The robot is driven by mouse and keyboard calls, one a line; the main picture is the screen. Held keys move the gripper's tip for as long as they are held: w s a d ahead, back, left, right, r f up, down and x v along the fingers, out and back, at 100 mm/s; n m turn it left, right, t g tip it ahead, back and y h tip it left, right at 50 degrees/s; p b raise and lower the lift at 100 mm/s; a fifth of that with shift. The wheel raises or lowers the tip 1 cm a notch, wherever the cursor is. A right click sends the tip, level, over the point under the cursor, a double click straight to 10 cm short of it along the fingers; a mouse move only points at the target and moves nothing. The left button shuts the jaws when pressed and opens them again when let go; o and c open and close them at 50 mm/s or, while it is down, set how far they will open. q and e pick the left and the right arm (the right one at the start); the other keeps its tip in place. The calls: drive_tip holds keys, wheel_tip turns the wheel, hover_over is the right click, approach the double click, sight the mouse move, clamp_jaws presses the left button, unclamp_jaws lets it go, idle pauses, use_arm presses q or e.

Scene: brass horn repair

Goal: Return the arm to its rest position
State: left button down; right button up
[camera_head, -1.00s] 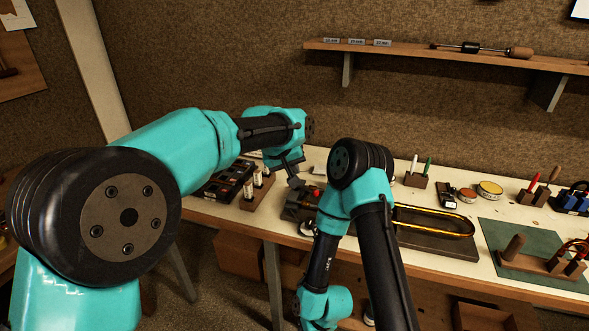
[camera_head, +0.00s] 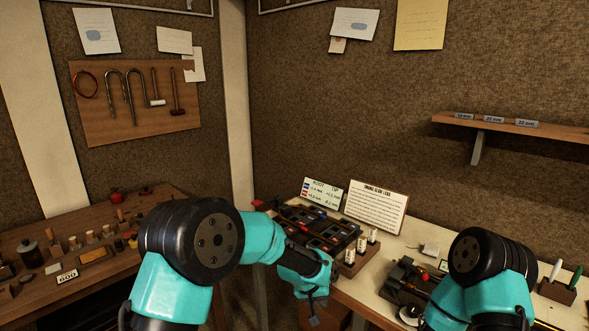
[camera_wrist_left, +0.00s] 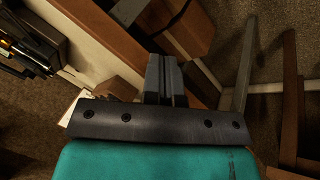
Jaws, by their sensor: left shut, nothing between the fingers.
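My left arm (camera_head: 190,255) reaches in from the lower left of the head view. Its gripper (camera_head: 314,318) hangs downward beside the front edge of the light bench, at the bottom of the picture. It also shows in the left wrist view (camera_wrist_left: 165,62), with the two grey fingers together and nothing between them. My right arm (camera_head: 490,265) shows at the lower right, bent at a black joint. Its gripper is outside the picture.
The light bench (camera_head: 375,295) bears a dark compartment tray (camera_head: 315,232), small white-labelled vials (camera_head: 361,245), an instruction board (camera_head: 377,209) and a dark vise-like tool (camera_head: 407,280). A brown bench (camera_head: 95,285) with tools stands left. Floor shows between them.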

use_arm(q)
drive_tip(key=s+a+f+n, duration=0.1)
drive_tip(key=s+a+f, duration=0.4)
drive_tip(key=a+f, duration=0.65)
drive_tip(key=s+a+f+n, duration=0.1)
drive_tip(key=s+a+f, duration=0.2)
drive_tip(key=s+a, duration=0.3)
drive_tip(key=s+a+f+n+g, duration=0.1)
drive_tip(key=s+a+f, duration=0.3)
drive_tip(key=s, duration=0.5)
drive_tip(key=s+a+f+y, duration=0.1)
drive_tip(key=s+a+f, duration=0.2)
drive_tip(key=s+a, duration=0.4)
drive_tip(key=shift+s+a+f+n, duration=0.2)
drive_tip(key=shift+a+f+n, duration=0.2)
drive_tip(key=shift+a, duration=0.6)
